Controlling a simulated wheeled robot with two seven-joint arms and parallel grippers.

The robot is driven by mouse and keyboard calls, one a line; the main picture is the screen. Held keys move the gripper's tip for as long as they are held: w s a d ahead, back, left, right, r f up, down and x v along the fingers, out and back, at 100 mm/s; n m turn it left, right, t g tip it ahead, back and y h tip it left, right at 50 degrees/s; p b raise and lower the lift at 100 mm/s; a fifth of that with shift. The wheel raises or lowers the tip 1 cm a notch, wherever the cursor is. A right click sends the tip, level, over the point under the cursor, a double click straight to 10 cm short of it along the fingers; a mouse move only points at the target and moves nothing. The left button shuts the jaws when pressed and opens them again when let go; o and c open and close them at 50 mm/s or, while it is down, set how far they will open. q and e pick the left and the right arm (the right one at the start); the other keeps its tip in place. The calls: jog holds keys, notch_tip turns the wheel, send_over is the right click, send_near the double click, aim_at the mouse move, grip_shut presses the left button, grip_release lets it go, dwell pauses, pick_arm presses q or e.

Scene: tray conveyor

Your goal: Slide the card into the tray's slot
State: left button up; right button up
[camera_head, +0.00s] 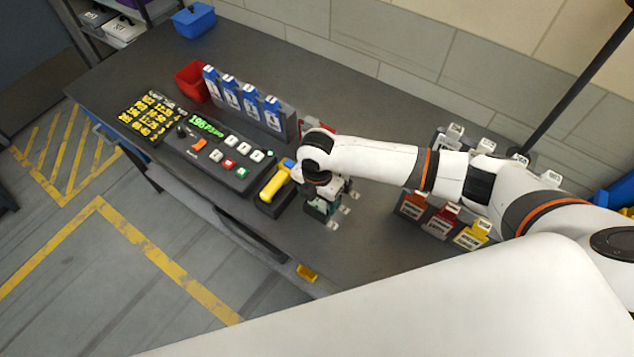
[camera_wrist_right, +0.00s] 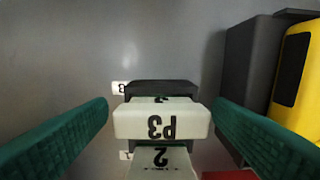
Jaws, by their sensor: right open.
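My right gripper (camera_head: 325,208) reaches down over the table, just right of the yellow-handled device. In the wrist view its green fingers (camera_wrist_right: 160,128) are open, one on each side of a card with a white top marked "P3" (camera_wrist_right: 160,120). A gap shows between the top and each finger. A black holder part (camera_wrist_right: 162,87) lies directly behind the top, and a white surface marked "2" (camera_wrist_right: 160,160) lies below it. How deep the card sits cannot be told. I cannot tell which part is the tray's slot. My left gripper is not in view.
A yellow-handled device (camera_head: 275,182) rests in a dark holder left of the gripper. Further left are a button panel (camera_head: 220,158), a rack of blue cards (camera_head: 240,100) and a red bin (camera_head: 192,80). Orange, red and yellow cards (camera_head: 442,222) stand right.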

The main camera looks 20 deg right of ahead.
jog(key=shift+f, duration=0.45)
jog(key=shift+a+f, duration=0.1)
jog(key=shift+f, duration=0.35)
jog(key=c, duration=1)
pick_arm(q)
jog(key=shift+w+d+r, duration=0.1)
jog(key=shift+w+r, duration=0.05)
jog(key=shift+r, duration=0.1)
pick_arm(e)
jog(key=shift+c, duration=0.2)
pick_arm(q)
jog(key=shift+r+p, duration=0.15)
jog(key=shift+p, duration=0.15)
pick_arm(e)
jog(key=shift+r, duration=0.15)
